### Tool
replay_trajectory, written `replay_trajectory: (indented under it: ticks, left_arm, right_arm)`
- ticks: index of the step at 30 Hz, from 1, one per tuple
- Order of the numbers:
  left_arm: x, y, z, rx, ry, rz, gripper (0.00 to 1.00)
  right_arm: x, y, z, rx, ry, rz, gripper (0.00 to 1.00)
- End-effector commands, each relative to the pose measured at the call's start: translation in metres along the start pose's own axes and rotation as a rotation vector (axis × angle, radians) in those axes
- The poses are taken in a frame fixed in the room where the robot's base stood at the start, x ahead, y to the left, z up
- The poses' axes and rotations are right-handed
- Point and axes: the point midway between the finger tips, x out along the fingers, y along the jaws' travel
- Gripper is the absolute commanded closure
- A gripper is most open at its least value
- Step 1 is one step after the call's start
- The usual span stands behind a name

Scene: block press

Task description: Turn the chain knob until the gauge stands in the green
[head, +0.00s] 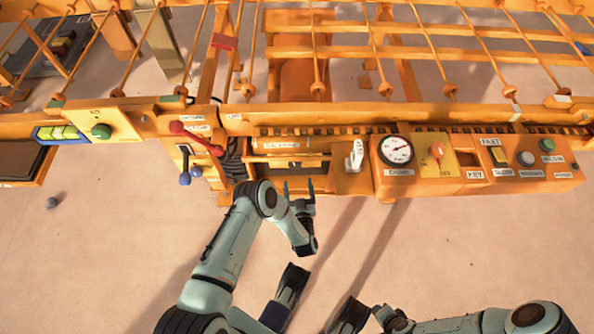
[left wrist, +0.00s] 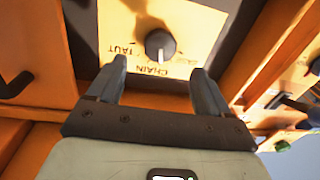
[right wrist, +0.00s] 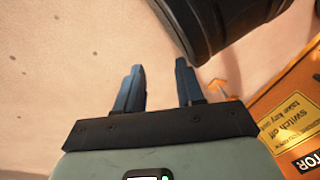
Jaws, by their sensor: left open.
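The chain knob (left wrist: 160,43) is a grey round knob with a pale pointer mark on a yellow plate (left wrist: 122,28) lettered CHAIN and TAUT, in the left wrist view. My left gripper (left wrist: 158,70) is open, its fingertips a little short of the knob and to either side of it. In the head view my left gripper (head: 298,186) is in front of the orange console's recess, and I cannot make out the knob there. The round white gauge (head: 396,150) is on the console to the right; its coloured zones are too small to read. My right gripper (right wrist: 160,75) is open and empty above the floor.
A white lever (head: 355,155) stands between the recess and the gauge. Red-handled levers (head: 197,138) stand left of the recess. Orange rails run behind; the floor in front is clear.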

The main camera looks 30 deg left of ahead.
Motion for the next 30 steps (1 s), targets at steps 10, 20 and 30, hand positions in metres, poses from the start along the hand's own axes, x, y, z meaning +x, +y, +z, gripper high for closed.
replay_trajectory:
  ticks: [10, 20, 30]
  left_arm:
    - [0.062, -0.001, 0.001, -0.001, 0.000, -0.001, 0.21]
    - [0.074, 0.000, 0.000, 0.001, -0.003, 0.001, 0.21]
    - [0.074, 0.000, 0.000, 0.000, -0.003, 0.001, 0.77]
  right_arm:
    - [0.023, 0.027, 0.034, 0.031, -0.111, 0.050, 0.62]
    - [0.025, 0.033, 0.043, 0.038, -0.138, 0.061, 0.62]
    - [0.025, 0.033, 0.042, 0.037, -0.137, 0.060, 0.62]
